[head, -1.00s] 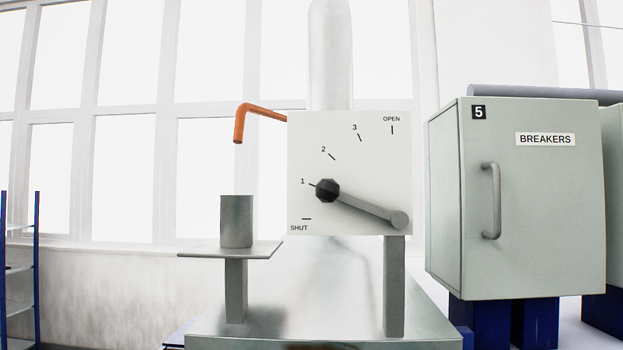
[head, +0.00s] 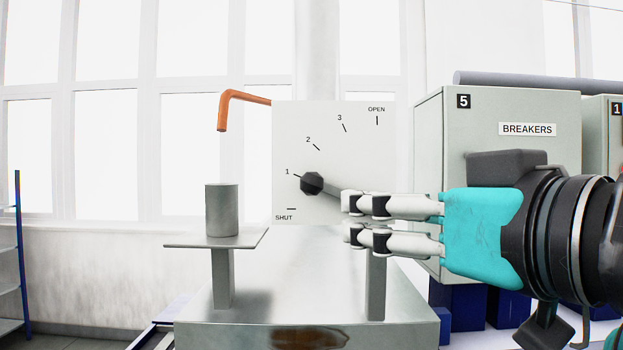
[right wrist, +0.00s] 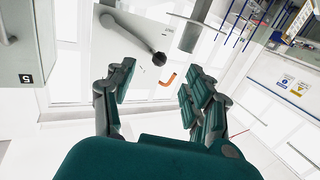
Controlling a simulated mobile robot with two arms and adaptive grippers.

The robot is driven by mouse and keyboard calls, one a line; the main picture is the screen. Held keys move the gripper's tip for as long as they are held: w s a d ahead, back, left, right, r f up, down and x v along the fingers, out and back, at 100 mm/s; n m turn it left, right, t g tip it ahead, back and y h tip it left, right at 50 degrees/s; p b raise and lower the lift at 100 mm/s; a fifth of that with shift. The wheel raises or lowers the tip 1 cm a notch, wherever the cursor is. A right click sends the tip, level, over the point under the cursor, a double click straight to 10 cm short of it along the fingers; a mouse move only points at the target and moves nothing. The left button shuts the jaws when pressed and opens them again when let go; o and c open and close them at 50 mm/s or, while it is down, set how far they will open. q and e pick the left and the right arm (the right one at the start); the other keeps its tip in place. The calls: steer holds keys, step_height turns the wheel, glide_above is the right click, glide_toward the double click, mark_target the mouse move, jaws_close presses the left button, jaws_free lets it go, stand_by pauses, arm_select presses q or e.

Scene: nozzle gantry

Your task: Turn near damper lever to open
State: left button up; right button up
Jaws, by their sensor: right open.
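The damper lever (head: 340,188) is a grey arm with a black faceted knob (head: 312,183) on a white panel (head: 290,140). The panel is marked SHUT, 1, 2, 3 and OPEN along an arc. The knob points close to mark 1. My right gripper (head: 349,218) reaches in from the right, its fingers open and apart, overlapping the panel's lower right and hiding the lever's pivot end. In the right wrist view the knob (right wrist: 158,59) and lever show beyond the spread fingers, with nothing held. My left gripper is out of view.
An orange bent pipe (head: 240,97) sticks out left of the panel. A grey cylinder (head: 222,210) stands on a small plate (head: 215,240) below it. A breaker cabinet (head: 500,110) stands close on the right, behind my right arm.

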mark_target(318, 181)
steer(key=shift+t, duration=0.4)
steer(key=p+x, duration=0.2)
steer(key=x, duration=0.2)
steer(key=r+p+x, duration=0.1)
steer(key=p+x, duration=0.2)
steer(key=x, duration=0.2)
steer(key=r+p+x, duration=0.1)
steer(key=p+x, duration=0.1)
steer(key=x, duration=0.2)
steer(key=shift+w+a+r, duration=0.15)
steer(key=shift+a, duration=0.35)
steer(key=shift+w+a+p, duration=0.35)
steer(key=shift+w+p, duration=0.1)
steer(key=shift+w, duration=0.15)
steer(key=shift+c, duration=0.2)
jaws_close()
